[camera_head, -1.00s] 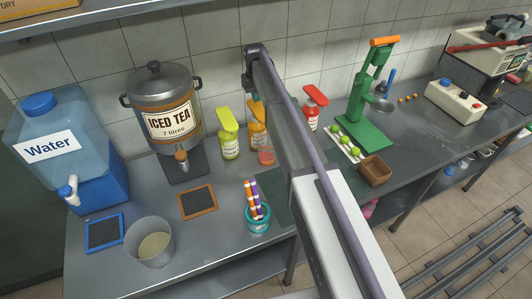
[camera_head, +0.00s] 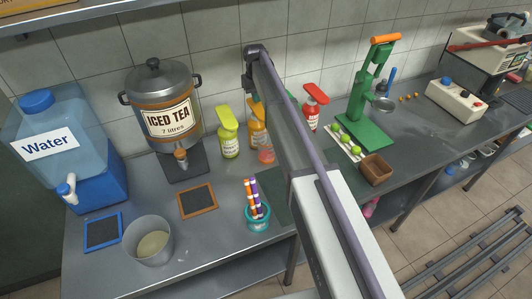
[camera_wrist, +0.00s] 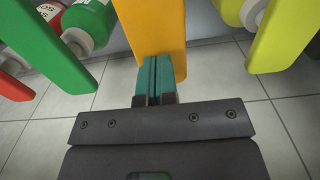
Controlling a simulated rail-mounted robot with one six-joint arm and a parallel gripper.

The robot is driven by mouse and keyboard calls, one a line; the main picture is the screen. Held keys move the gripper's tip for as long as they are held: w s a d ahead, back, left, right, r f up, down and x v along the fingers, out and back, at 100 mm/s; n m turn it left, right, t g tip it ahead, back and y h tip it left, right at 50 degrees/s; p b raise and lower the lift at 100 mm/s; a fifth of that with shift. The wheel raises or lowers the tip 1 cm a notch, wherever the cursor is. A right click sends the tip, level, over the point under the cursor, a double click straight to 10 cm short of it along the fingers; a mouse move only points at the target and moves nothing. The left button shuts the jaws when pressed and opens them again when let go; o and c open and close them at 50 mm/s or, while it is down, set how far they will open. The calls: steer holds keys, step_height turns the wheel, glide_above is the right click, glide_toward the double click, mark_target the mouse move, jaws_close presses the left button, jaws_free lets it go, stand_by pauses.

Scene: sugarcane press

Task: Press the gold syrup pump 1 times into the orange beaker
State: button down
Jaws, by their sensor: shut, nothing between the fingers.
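The gold syrup pump (camera_head: 258,133) stands upright against the back wall, partly hidden behind my arm in the head view. Its flat gold head (camera_wrist: 150,25) fills the top middle of the wrist view. My gripper (camera_wrist: 156,60) is shut and empty, with its teal fingertips over the gold head; I cannot tell whether they touch it. In the head view my arm mostly hides the gripper. The small orange beaker (camera_head: 266,156) stands on the counter at the foot of the gold pump, in front of it.
A yellow-green pump (camera_head: 229,135) stands close on the left and a red pump (camera_head: 312,108) on the right. A green pump head (camera_wrist: 45,40) shows in the wrist view. A marker cup (camera_head: 257,217) and an iced tea urn (camera_head: 163,95) are nearby.

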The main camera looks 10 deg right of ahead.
steer(key=shift+f+b, duration=1.9)
steer(key=shift+f, duration=0.15)
steer(key=shift+r, duration=0.1)
step_height(320, 180, up, 5)
steer(key=p, duration=0.5)
step_height(320, 180, up, 6)
steer(key=p, duration=0.6)
